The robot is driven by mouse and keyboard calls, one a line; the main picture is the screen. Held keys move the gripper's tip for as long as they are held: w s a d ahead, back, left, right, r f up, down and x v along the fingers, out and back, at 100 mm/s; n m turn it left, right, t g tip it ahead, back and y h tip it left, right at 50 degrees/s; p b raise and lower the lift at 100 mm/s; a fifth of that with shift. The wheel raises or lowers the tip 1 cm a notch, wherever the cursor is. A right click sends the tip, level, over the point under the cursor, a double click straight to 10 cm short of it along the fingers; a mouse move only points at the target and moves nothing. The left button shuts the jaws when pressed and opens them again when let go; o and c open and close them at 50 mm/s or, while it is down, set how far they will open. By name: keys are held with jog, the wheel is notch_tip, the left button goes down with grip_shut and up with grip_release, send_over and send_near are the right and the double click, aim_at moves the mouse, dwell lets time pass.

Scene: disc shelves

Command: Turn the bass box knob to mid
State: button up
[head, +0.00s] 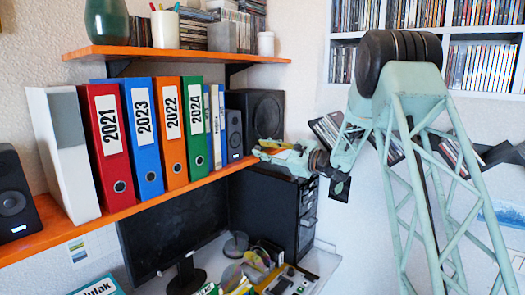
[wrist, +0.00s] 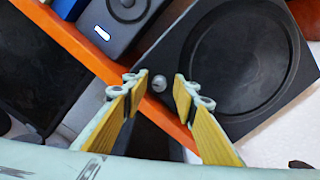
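The bass box (head: 255,118) is a black cube with a large round cone, standing at the right end of the orange lower shelf. In the wrist view the bass box (wrist: 295,62) fills the upper right. Its small grey round knob (wrist: 157,83) sits near the corner of its front, by the shelf edge. My gripper (wrist: 160,84) is open, with yellow-padded fingers on either side of the knob in the picture. No contact shows, and the distance is hard to judge. In the head view my gripper (head: 258,150) is in front of the box's lower part, where I cannot make out the knob. Its setting is unreadable.
A small grey speaker (head: 234,135) stands left of the bass box, then several binders (head: 145,130). The orange shelf (head: 150,207) runs beneath them. Below are a black monitor (head: 160,235) and a black drawer unit (head: 275,210). Disc racks (head: 330,130) hang on the right wall.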

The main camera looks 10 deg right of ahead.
jog(key=shift+r+m+p, duration=0.1)
jog(key=shift+m+p, duration=1.6)
jog(key=shift+p, duration=1.85)
jog(key=shift+w+m+p, duration=0.1)
jog(key=shift+m+p, duration=2.8)
jog(key=shift+p, duration=2.65)
